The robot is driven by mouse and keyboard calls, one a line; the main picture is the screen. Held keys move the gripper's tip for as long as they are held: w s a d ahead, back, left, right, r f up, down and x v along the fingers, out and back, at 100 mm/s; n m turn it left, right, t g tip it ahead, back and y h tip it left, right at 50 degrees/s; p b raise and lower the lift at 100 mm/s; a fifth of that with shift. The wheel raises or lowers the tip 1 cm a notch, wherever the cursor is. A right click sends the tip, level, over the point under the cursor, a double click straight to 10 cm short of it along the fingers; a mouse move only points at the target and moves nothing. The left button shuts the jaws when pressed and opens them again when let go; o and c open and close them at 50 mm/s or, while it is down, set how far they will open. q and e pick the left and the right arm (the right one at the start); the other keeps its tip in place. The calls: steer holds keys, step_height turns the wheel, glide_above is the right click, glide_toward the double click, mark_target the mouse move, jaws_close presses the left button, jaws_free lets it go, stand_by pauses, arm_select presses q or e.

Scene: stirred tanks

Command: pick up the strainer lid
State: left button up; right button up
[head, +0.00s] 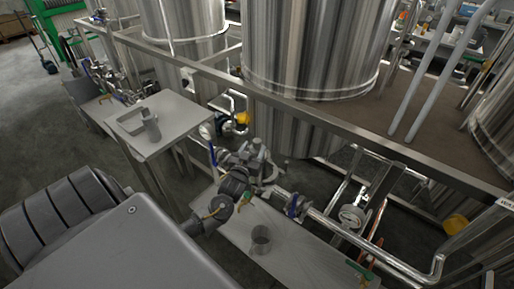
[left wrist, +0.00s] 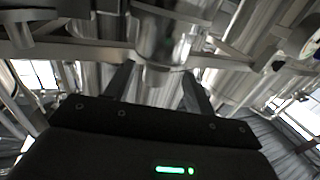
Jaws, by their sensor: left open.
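My left gripper (head: 248,162) reaches in over the pipework beyond the low bench, with my large grey arm in front. In the left wrist view its two dark fingers (left wrist: 157,69) stand apart with nothing gripped between them. A shiny metal cylinder (left wrist: 163,38) is just beyond the fingertips, roughly centred. I cannot tell whether it is the strainer body. A grey fitting (head: 258,150) shows by the gripper in the head view; the strainer lid cannot be clearly told apart there. My right gripper is not in view.
A low steel bench (head: 300,255) holds a grey mesh-like cup (head: 261,240). A small table (head: 175,112) at left carries a tray and an upright grey object (head: 150,124). Large steel tanks (head: 310,50) stand behind a rail. A valved pipe (head: 350,235) runs right.

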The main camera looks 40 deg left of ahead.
mark_target(259, 141)
arm_select(q)
steer(key=shift+w+a+r, duration=0.1)
steer(key=shift+w+r, duration=0.1)
steer(key=shift+w, duration=0.15)
steer(key=p+x, duration=0.1)
steer(key=x, duration=0.2)
steer(key=shift+w+f+p, duration=0.15)
steer(key=shift+w+p, duration=0.2)
steer(key=shift+w, duration=0.05)
steer(key=shift+w+a, duration=0.1)
steer(key=shift+w, duration=0.3)
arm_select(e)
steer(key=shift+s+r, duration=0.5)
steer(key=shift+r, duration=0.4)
arm_select(q)
steer(key=c, duration=1.1)
jaws_close()
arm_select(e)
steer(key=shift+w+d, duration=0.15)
